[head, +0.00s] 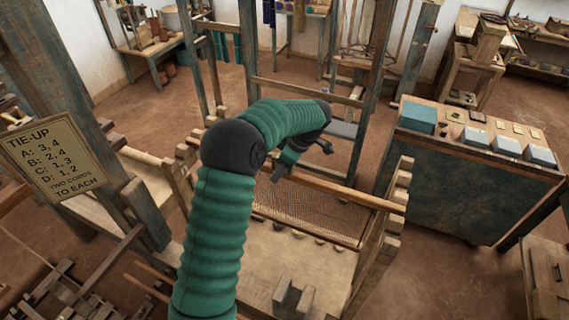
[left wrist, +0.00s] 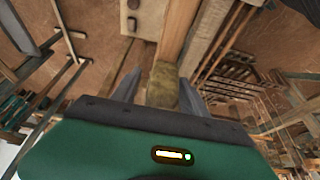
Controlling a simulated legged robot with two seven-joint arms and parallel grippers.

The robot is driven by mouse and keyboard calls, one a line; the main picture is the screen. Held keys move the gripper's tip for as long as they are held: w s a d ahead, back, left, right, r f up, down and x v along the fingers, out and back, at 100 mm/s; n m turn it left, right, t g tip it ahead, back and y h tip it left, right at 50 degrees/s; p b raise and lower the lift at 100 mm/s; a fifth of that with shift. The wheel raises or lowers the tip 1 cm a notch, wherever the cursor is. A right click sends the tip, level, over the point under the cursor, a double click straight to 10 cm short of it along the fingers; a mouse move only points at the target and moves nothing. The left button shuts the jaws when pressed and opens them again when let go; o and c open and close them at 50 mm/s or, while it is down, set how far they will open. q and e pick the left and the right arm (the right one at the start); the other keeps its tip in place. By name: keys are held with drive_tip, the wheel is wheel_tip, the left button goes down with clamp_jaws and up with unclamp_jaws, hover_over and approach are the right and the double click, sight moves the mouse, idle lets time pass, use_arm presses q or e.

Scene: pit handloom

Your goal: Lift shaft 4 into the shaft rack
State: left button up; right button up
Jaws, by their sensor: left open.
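My left gripper (head: 300,160) hangs over the left part of a wooden frame with fine upright wires (head: 310,208), which looks like a shaft. A long wooden bar (head: 365,197) runs along its top to the right. In the left wrist view my left gripper (left wrist: 160,90) is open, and the end of a wooden bar (left wrist: 163,88) shows between its fingers. I cannot tell whether the fingers touch it. Stepped wooden posts (head: 397,190) stand at the right end, perhaps the rack. No shaft number is readable. My arm hides part of the left side. My right gripper is out of view.
A tie-up sign (head: 50,158) hangs on the left post. Tall loom posts (head: 372,85) stand behind the gripper. A dark cabinet (head: 450,180) with blue-grey boxes (head: 508,146) stands at right. Wooden treadle-like bars (head: 75,295) lie low at left.

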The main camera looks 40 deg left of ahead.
use_arm(q)
drive_tip(key=shift+w+d+r, duration=0.1)
drive_tip(key=shift+w+r, duration=0.1)
drive_tip(key=shift+r, duration=0.15)
drive_tip(key=b+v, duration=0.2)
drive_tip(key=v, duration=1.4)
drive_tip(key=shift+s, duration=0.1)
